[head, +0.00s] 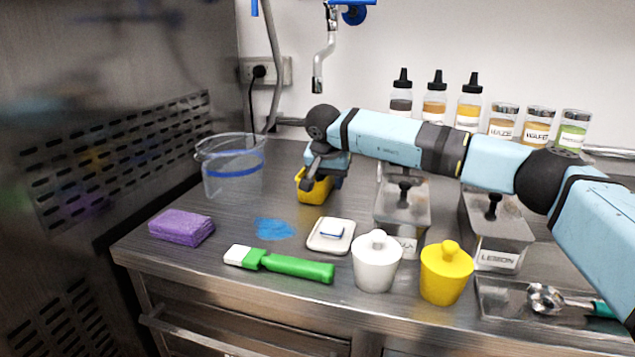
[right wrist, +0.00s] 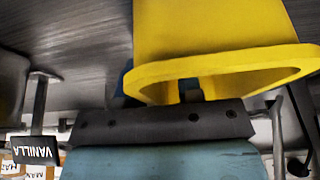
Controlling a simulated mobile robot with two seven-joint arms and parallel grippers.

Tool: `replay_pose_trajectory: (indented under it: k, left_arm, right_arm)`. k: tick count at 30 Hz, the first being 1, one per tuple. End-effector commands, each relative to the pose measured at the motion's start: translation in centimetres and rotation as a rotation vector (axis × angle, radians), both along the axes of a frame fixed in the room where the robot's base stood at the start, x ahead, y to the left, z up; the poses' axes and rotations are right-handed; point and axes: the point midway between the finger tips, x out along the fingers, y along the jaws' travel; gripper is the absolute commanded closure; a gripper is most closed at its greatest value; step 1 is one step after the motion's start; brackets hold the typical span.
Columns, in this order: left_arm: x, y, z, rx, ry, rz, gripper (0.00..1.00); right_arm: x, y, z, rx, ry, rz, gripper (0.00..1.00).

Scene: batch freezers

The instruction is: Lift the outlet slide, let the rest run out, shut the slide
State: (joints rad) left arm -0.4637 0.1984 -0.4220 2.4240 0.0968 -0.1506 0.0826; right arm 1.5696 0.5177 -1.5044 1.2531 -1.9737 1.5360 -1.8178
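My right gripper (head: 317,170) reaches in from the right over the back of the counter, at a yellow open-topped container (head: 314,188). In the right wrist view the yellow container (right wrist: 215,45) fills the upper middle, its rim close to the dark gripper base. A small dark part shows at the rim. The fingers are mostly hidden, so I cannot tell whether they are closed on it. I see no outlet slide and no running product in either view. My left gripper is not in view.
A clear pitcher (head: 232,172), purple sponge (head: 181,227), blue spill (head: 274,229) and green-handled brush (head: 290,266) lie left. A white dish (head: 330,236), white pot (head: 376,263), yellow pot (head: 446,274) and lidded metal tubs (head: 497,232) stand right. Bottles (head: 435,103) line the back.

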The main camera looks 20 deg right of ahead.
Motion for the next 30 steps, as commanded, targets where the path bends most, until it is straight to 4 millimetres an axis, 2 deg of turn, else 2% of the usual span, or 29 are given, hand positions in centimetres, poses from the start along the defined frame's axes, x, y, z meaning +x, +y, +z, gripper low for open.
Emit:
replay_pose_trajectory:
  k: [11, 12, 16, 30]
  left_arm:
    - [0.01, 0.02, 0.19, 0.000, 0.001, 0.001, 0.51]
    - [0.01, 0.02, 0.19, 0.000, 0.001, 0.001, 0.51]
    - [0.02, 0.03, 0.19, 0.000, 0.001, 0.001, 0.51]
    - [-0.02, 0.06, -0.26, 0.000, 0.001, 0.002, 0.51]
  right_arm:
    - [-0.02, -0.01, -0.20, -0.001, 0.001, 0.000, 0.67]
    - [-0.02, -0.01, -0.20, -0.001, 0.001, 0.000, 0.69]
    - [-0.01, -0.02, -0.18, 0.000, 0.000, 0.000, 0.99]
    - [0.00, 0.00, -0.06, 0.000, 0.000, 0.000, 1.00]
